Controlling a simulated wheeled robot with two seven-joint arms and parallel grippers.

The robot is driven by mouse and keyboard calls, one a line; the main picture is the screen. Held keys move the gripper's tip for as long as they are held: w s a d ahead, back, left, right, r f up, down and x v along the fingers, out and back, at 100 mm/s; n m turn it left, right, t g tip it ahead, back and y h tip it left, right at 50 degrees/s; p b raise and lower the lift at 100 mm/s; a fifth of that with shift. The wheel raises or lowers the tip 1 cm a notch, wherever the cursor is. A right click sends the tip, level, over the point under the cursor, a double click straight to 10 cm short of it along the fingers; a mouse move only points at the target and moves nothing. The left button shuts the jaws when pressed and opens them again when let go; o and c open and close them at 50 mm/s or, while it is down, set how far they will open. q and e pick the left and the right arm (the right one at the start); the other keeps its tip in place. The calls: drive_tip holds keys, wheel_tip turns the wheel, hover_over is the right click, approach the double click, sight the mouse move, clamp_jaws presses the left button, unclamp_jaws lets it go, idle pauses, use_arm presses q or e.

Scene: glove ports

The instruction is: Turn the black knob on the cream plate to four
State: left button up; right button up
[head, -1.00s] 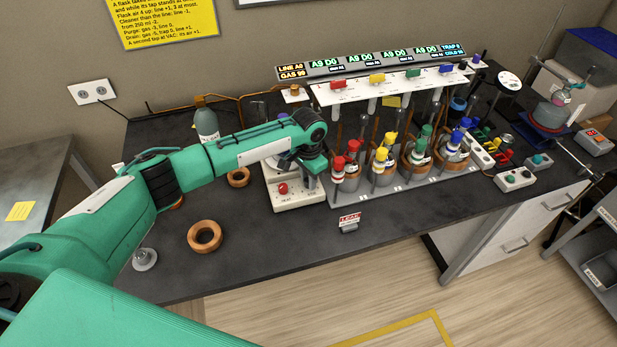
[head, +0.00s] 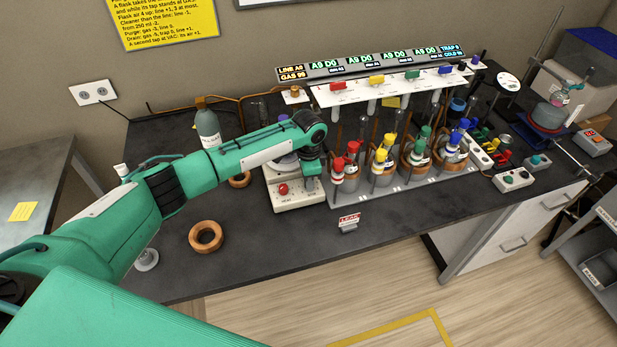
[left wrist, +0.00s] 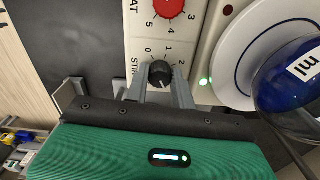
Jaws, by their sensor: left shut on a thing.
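The cream hot plate (head: 299,204) stands on the black bench, with a red knob (head: 283,188) on its front. In the left wrist view, the black knob (left wrist: 160,73) sits below the red knob (left wrist: 168,7), beside the "STIR" lettering. Numbers 0, 1 and 2 show around its upper side; a pale mark seems to show on its lower part, too small to read surely. My left gripper (left wrist: 160,84) is shut on the black knob, one finger on each side. In the head view my left gripper (head: 312,184) hides the black knob. My right gripper is out of view.
A blue-bottomed flask (left wrist: 298,75) is close to the gripper, on the plate's round top. The rack of flasks with red taps (head: 345,165) stands right of the plate. A cork ring (head: 206,237) and a "LEAK" sign (head: 349,222) are on the front bench.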

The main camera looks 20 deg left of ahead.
use_arm(q)
drive_tip(key=shift+m, duration=1.2)
drive_tip(key=shift+r, duration=0.1)
drive_tip(key=o, duration=1)
drive_tip(key=shift+r, duration=0.3)
wheel_tip(320, 180, up, 13)
drive_tip(key=b, duration=0.3)
drive_tip(key=shift+b, duration=0.35)
